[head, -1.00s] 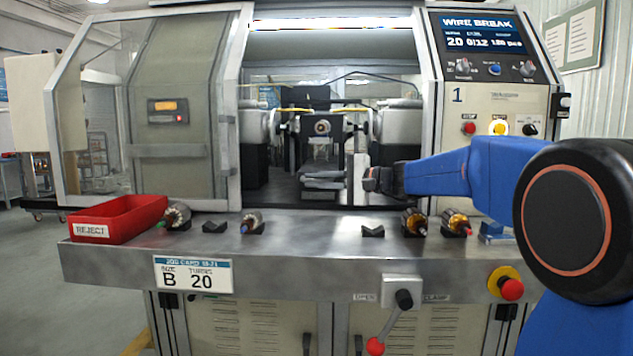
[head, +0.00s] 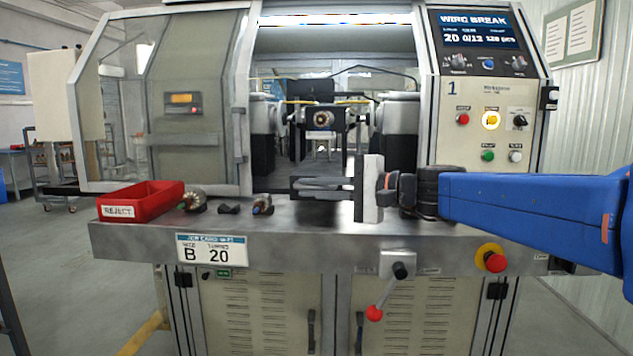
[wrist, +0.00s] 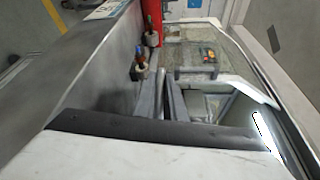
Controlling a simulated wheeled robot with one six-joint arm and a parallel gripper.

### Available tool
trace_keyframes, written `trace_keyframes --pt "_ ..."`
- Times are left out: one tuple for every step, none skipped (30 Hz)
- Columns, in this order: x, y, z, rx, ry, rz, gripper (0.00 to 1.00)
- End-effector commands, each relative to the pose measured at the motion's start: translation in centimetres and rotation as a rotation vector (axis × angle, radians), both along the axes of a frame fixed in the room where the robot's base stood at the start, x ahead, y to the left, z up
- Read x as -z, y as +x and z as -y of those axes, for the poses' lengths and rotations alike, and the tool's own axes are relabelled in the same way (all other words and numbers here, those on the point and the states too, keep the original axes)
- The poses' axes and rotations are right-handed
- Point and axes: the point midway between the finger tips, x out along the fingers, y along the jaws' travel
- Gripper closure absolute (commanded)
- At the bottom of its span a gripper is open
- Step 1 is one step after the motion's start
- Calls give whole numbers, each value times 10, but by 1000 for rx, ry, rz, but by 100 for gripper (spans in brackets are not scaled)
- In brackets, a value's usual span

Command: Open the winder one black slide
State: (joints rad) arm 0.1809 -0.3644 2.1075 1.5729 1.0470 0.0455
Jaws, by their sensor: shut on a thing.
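Winder one (head: 460,110), marked "1", has its front opening uncovered, with the glazed door panel (head: 190,110) at the left. Inside, a black assembly (head: 297,142) carries a round metal spindle (head: 322,118). I cannot tell which dark part is the black slide. My gripper (head: 298,188) points left, at the opening's lower edge just above the bench. Its two long fingers are close together. What they grip cannot be made out. In the wrist view the fingers (wrist: 162,78) run nearly together toward the bench edge.
A red reject bin (head: 140,203) and small wound armatures (head: 194,199) stand on the steel bench (head: 130,235) at the left. A red-knobbed lever (head: 374,312) and a red stop button (head: 495,262) are on the front. My blue arm crosses the right side.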

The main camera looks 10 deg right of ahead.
Motion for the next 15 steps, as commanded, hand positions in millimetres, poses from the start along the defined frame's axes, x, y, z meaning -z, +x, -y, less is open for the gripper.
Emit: trace_keyframes --pt "1 -14 -5 -2 -5 1 100" --pt "1 -21 -7 -2 -5 1 100" --pt "1 -30 -10 -1 -4 0 100" --pt "1 -37 -12 -1 -3 1 100" --pt "2 -43 -14 -1 -3 0 100" --pt "1 -52 -17 -1 -3 1 100" --pt "1 -58 -19 -2 -3 1 100" --pt "1 -63 -21 -2 -3 0 100" --pt "2 -71 -23 -2 -3 0 100" --pt "2 -76 -25 -2 -3 0 100" --pt "2 -81 -26 -1 -4 0 100" --pt "2 -86 -28 -1 -4 0 100" --pt "2 -90 -29 -1 -4 0 100" --pt "2 -94 -30 -1 -4 0 100" --pt "2 -99 -32 -1 -4 0 100"
